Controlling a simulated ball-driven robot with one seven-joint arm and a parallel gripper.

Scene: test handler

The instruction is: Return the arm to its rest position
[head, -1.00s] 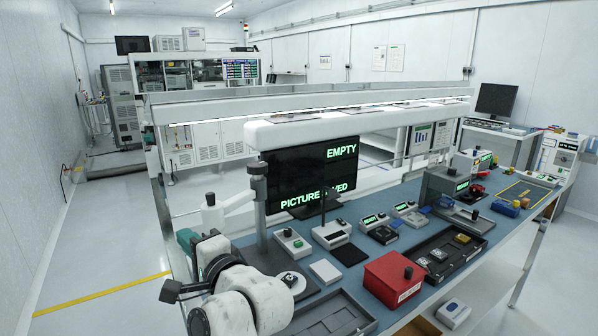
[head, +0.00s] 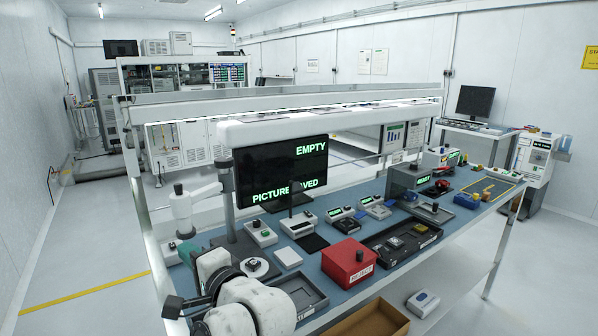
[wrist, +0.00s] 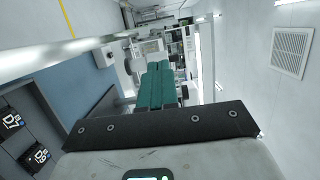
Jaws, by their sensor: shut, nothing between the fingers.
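My arm (head: 246,303) is folded low at the bottom left of the head view, in front of the near left end of the bench. My gripper (wrist: 160,68) has teal fingers. In the wrist view they lie side by side, shut, with nothing between them. In the head view a bit of teal (head: 186,250) shows behind the white arm links, and the rest of the gripper is hidden there.
The blue-topped bench (head: 330,262) carries a red box (head: 347,262), a dark tray (head: 300,291) and several small instruments. A monitor (head: 281,172) stands behind them, reading EMPTY. An open brown box (head: 368,322) lies below the bench edge. Floor at left is clear.

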